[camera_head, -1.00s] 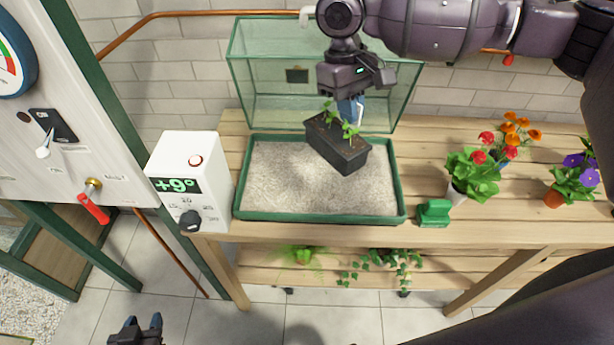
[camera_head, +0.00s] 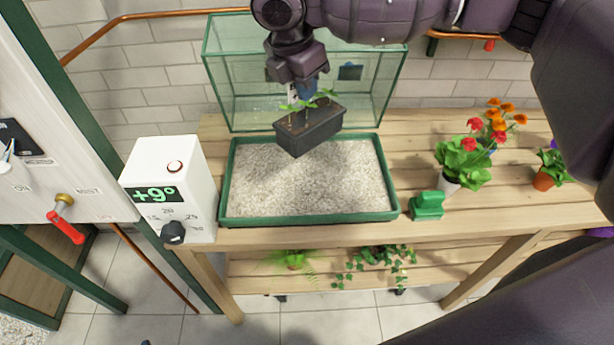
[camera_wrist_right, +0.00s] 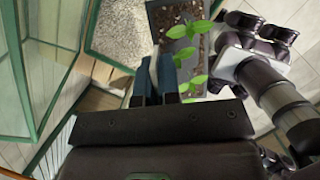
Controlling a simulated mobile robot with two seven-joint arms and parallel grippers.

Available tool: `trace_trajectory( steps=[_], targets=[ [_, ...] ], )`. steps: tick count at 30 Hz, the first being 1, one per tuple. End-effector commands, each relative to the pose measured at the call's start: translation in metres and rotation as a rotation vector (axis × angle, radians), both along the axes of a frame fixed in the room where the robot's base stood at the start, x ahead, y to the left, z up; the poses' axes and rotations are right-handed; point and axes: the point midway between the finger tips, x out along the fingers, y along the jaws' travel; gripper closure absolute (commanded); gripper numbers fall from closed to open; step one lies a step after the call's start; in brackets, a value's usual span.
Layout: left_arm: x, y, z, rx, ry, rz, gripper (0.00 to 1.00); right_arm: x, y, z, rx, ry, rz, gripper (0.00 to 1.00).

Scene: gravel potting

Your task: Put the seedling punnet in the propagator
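The seedling punnet (camera_head: 312,132), a dark rectangular pot with green seedlings, hangs in the air above the back part of the propagator. It also shows in the right wrist view (camera_wrist_right: 178,14). My right gripper (camera_head: 304,90) is shut on the punnet's rim from above; its blue fingers (camera_wrist_right: 164,76) show in the wrist view. The propagator is a green-rimmed tray (camera_head: 310,217) filled with pale gravel, with its clear glass cover (camera_head: 235,85) standing open behind it. Of my left gripper, only a sliver (camera_head: 145,343) shows at the bottom edge.
A white control box (camera_head: 200,190) reading +9° stands left of the tray. A green block (camera_head: 427,206) and potted flowers (camera_head: 462,165) stand to its right on the wooden bench (camera_head: 330,236). The gravel in the tray is clear.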

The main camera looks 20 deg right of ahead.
Motion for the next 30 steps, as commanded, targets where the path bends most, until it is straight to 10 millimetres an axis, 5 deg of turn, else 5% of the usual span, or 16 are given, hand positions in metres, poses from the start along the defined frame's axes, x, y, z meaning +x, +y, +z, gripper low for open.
trace_trajectory(
  steps=[21, 30],
  targets=[
    [0.003, 0.0, -0.008, 0.001, -0.001, -0.003, 0.57, 0.019, 0.008, 0.007, 0.001, -0.001, 1.027, 1.0],
    [0.003, 0.0, -0.008, 0.001, -0.001, -0.003, 0.57, 0.022, 0.01, 0.009, 0.001, -0.001, 1.253, 1.0]
  ],
)
